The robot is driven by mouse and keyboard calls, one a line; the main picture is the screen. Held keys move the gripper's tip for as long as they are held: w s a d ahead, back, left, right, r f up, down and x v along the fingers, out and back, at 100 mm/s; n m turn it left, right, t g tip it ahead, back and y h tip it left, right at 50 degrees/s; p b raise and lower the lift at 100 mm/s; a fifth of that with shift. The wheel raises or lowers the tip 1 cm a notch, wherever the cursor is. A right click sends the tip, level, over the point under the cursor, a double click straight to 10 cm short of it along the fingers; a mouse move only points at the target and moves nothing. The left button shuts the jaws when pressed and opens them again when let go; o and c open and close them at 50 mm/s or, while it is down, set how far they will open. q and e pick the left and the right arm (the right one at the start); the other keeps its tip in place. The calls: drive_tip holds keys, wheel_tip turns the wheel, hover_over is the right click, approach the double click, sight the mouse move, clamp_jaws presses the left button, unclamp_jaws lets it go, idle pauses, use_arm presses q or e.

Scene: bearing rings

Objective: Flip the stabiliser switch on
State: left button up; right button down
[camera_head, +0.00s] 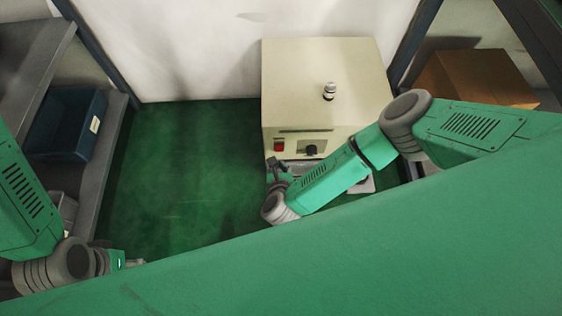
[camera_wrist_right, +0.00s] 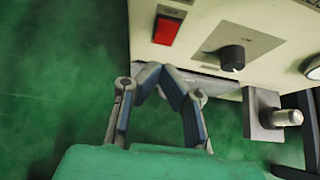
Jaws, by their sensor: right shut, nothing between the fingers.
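The stabiliser (camera_head: 325,95) is a cream box on the green floor against the back wall. A red switch (camera_head: 279,146) sits on the left of its front face, beside a black knob (camera_head: 311,150). In the right wrist view the red switch (camera_wrist_right: 166,30) lies below an "OFF" label, with the black knob (camera_wrist_right: 232,57) to its right. My right gripper (camera_head: 273,163) is just below the red switch in the head view. In the right wrist view its fingertips (camera_wrist_right: 160,68) meet, with nothing between them, a little below the switch and apart from it. My left gripper (camera_head: 135,263) is low at the left, mostly hidden.
A grey shelf with a dark blue bin (camera_head: 68,122) stands at the left. A cardboard box (camera_head: 478,78) is on a shelf at the right. A metal fitting (camera_wrist_right: 287,117) projects below the stabiliser's front. The green floor (camera_head: 185,165) left of the stabiliser is clear.

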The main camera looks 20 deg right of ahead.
drive_tip(key=p+v, duration=0.2)
drive_tip(key=v, duration=0.5)
drive_tip(key=shift+s+r+p, duration=0.2)
drive_tip(key=shift+s+p, duration=0.15)
drive_tip(key=shift+s, duration=0.05)
drive_tip(key=shift+s+f+b, duration=0.15)
drive_tip(key=shift+f+b, duration=0.55)
drive_tip(key=shift+b, duration=0.5)
